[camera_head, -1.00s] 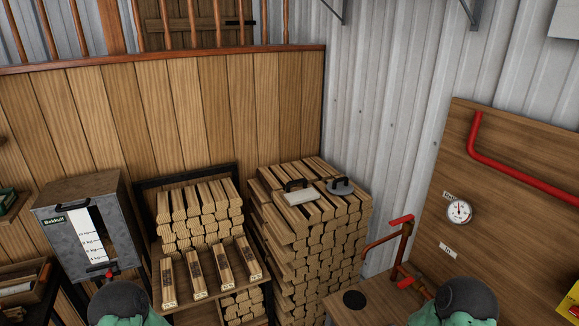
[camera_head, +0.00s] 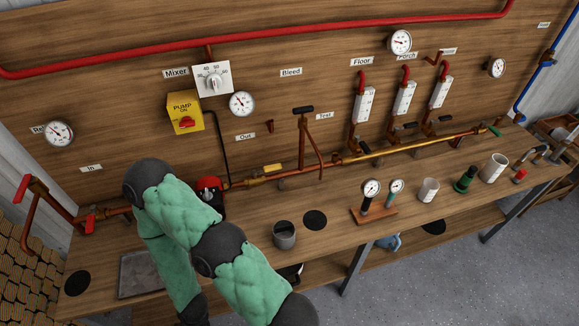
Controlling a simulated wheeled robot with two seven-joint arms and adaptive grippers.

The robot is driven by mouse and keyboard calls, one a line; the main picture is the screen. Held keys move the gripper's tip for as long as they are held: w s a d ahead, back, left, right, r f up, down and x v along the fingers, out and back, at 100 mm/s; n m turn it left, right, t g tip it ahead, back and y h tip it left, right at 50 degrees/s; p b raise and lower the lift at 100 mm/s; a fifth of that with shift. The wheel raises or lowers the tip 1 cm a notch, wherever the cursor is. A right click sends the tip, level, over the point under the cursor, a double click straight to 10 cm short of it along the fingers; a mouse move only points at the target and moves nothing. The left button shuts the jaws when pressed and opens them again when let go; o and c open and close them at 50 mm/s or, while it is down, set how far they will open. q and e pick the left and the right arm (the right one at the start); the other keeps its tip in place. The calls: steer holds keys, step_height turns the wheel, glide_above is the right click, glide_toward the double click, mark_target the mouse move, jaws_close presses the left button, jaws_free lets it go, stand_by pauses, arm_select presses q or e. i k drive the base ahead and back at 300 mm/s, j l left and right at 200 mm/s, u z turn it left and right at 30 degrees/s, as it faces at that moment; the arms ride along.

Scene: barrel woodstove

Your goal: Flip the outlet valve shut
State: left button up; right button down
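The pipe board has an "Out" label (camera_head: 244,137). Below and slightly right of it, a small yellow lever (camera_head: 272,168) lies about in line with the copper pipe (camera_head: 310,165); I take this as the outlet valve. At this size I cannot tell for sure whether it is open or shut. A red-handled valve (camera_head: 90,220) sits on the pipe at the left, below the "In" label (camera_head: 91,168). My green-sleeved arm links cross the left middle, left of the yellow lever, and hide part of the pipe and bench. Neither gripper shows.
A red pump (camera_head: 210,187) stands beside my arm. On the bench (camera_head: 330,245) are a grey cup (camera_head: 284,234), a gauge stand (camera_head: 375,212), a white mug (camera_head: 428,190) and a dark green item (camera_head: 465,179). A tall copper handle (camera_head: 304,125) rises right of the yellow lever.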

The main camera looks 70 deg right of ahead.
mark_target(275, 166)
steer(key=z, duration=2.2)
